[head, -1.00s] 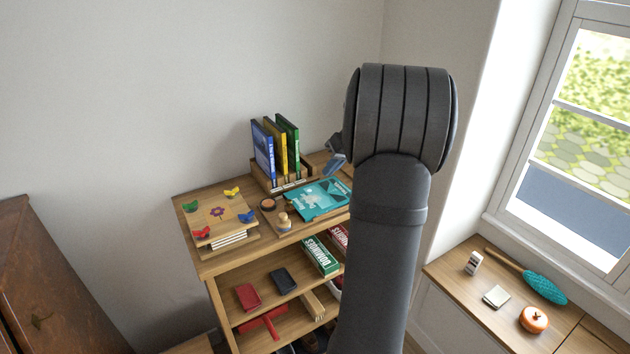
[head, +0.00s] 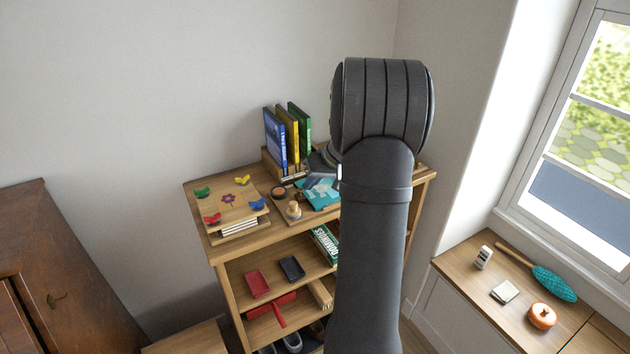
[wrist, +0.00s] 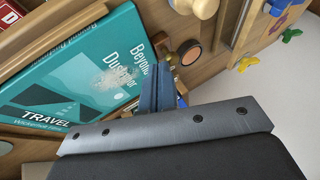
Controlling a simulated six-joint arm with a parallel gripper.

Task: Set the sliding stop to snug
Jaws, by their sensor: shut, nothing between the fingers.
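A wooden rack (head: 268,163) on the shelf top holds upright blue (head: 274,140), yellow (head: 289,130) and green (head: 301,122) cases. Small pale labels run along its front edge. I cannot pick out the sliding stop or its setting with certainty; my arm and gripper cover the rack's right side. My gripper (head: 311,181) is shut and empty, over the teal travel book just right of the rack front. In the wrist view, the shut fingers (wrist: 163,72) lie beside the teal travel book (wrist: 85,72), near a dark round disc (wrist: 190,52).
A wooden knob (head: 293,210) stands in front of the book. A flower-marked board (head: 230,203) with coloured butterfly pieces lies to the left. A DOMINOES box (head: 325,244) and small trays sit on the shelf below. A window-side counter (head: 470,262) stands right.

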